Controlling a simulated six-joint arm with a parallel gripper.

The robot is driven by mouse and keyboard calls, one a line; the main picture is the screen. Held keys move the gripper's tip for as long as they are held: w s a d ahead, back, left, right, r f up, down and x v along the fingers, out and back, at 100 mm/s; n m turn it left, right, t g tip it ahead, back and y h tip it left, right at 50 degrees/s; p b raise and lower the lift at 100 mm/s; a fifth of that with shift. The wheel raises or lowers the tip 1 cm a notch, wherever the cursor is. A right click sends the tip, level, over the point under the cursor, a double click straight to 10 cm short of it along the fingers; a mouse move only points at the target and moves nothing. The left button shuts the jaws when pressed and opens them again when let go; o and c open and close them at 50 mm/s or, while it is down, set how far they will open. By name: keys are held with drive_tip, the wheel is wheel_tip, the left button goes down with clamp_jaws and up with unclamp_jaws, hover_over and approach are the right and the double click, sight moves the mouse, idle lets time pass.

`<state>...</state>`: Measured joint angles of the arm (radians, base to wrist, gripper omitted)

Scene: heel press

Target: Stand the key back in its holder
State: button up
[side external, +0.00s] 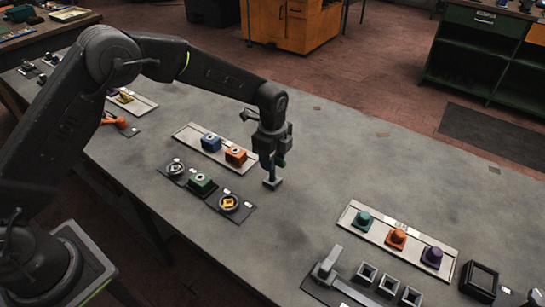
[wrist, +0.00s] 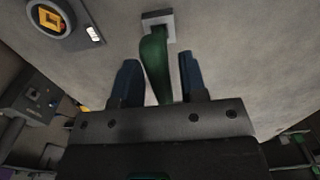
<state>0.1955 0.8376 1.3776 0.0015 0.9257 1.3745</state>
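My gripper (wrist: 158,72) points down over the middle of the table; it also shows in the side view (side external: 272,164). Its two blue-grey fingers stand apart on either side of a green curved shaft (wrist: 154,58), which looks like the key. Gaps show between shaft and fingers, wider on the right. The shaft's far end meets a small grey square piece (wrist: 158,17), seen low by the table in the side view (side external: 272,184). I cannot tell whether this is the key's foot or its holder. The shaft's near end is hidden behind the gripper body.
A dark strip with a green block (side external: 201,185) and a yellow-marked dial (side external: 230,202) lies left of my gripper. Behind is a pale tray (side external: 183,135) with blue and orange blocks. Front right are a knob tray (side external: 343,217), a grey lever (side external: 328,262) and square sockets (side external: 389,285).

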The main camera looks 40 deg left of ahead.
drive_tip(key=shift+o, duration=0.7)
wheel_tip(320, 180, up, 14)
